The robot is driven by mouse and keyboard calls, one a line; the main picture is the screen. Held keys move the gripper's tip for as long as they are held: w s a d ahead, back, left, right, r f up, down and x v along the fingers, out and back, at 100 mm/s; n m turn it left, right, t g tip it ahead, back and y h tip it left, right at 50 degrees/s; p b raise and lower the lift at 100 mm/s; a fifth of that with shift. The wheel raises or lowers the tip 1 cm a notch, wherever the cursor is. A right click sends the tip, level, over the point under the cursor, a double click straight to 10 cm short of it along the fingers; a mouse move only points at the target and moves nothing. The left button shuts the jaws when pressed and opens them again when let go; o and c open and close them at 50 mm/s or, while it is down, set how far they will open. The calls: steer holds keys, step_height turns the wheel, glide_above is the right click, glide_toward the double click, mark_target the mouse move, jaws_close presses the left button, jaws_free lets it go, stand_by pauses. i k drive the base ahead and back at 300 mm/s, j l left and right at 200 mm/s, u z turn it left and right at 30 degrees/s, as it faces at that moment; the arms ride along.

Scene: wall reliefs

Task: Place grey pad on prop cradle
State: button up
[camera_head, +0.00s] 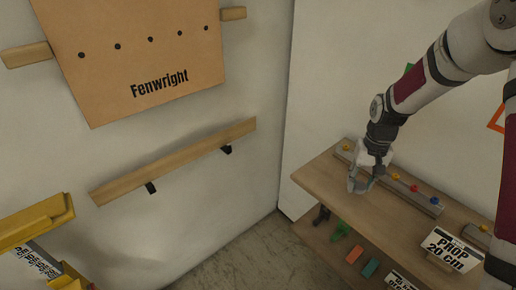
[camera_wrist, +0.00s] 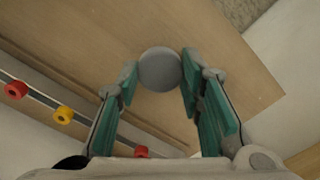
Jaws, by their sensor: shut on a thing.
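The grey pad (camera_wrist: 160,69) is a round disc between the fingertips in the wrist view. My gripper (camera_wrist: 158,78) is shut on it, with green-lined fingers on either side. In the head view my gripper (camera_head: 359,184) is over the left part of the wooden table, beside a grey bar with coloured knobs.
The grey bar (camera_head: 406,191) with red, yellow and blue knobs runs along the back of the wooden table (camera_head: 398,215). A lower shelf holds green, orange and teal items (camera_head: 355,254). A wooden rail (camera_head: 175,160) and a "Fenwright" board (camera_head: 150,50) are on the left wall.

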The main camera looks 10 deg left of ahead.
mark_target(38, 212)
steer(key=j+u, duration=0.15)
steer(key=u, duration=0.25)
steer(key=j+u, duration=0.15)
steer(key=u, duration=0.3)
steer(key=j+u, duration=0.15)
steer(key=u, duration=0.25)
